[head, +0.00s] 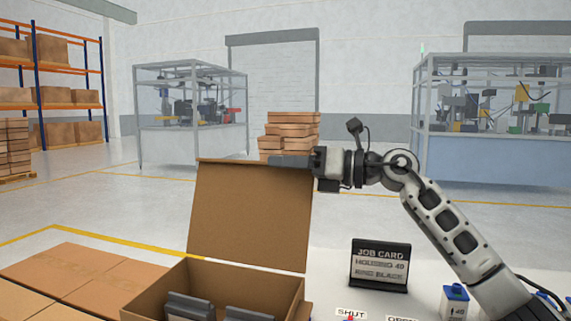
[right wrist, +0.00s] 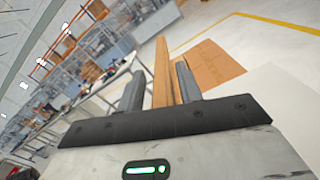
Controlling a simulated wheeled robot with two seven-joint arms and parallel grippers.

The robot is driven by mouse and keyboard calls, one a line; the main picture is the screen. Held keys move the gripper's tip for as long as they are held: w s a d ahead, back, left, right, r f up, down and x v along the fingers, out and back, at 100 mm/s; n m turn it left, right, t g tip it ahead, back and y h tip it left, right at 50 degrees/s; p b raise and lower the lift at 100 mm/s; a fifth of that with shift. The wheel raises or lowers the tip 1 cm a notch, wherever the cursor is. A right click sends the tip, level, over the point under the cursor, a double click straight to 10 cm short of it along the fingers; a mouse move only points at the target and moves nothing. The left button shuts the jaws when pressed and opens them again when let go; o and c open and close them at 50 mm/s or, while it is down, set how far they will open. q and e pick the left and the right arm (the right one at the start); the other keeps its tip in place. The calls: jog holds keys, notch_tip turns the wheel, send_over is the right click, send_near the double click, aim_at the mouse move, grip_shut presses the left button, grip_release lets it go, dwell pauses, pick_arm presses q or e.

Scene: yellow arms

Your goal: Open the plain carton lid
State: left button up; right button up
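The plain brown carton (head: 160,286) stands at the bottom centre-left of the head view, with dark grey parts (head: 188,305) inside. Its lid (head: 250,215) is raised and stands nearly upright at the back, leaving the carton open. My right gripper (head: 285,160) is at the right part of the lid's top edge. In the right wrist view, the lid (right wrist: 162,75) shows edge-on between the two grey fingers. It is close to the right finger, with a gap to the left finger, so the gripper looks open around it. My left gripper is not in view.
A black job card stand (head: 380,265) and a small blue-and-white box (head: 455,302) stand on the pale table right of the carton. SHUT and OPEN labels lie at the front edge. Closed cartons (head: 80,275) lie at left. Stacked cartons (head: 290,130) stand behind the lid.

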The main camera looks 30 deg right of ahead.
grip_shut()
jog(key=shift+s+a+r+n, duration=0.2)
jog(key=shift+s+a+n, duration=0.35)
jog(key=shift+s+a, duration=0.15)
jog(key=shift+s+a+r+n, duration=0.15)
jog(key=shift+s+a+n, duration=0.4)
jog(key=shift+a, duration=0.15)
grip_release()
jog(key=shift+d, duration=0.2)
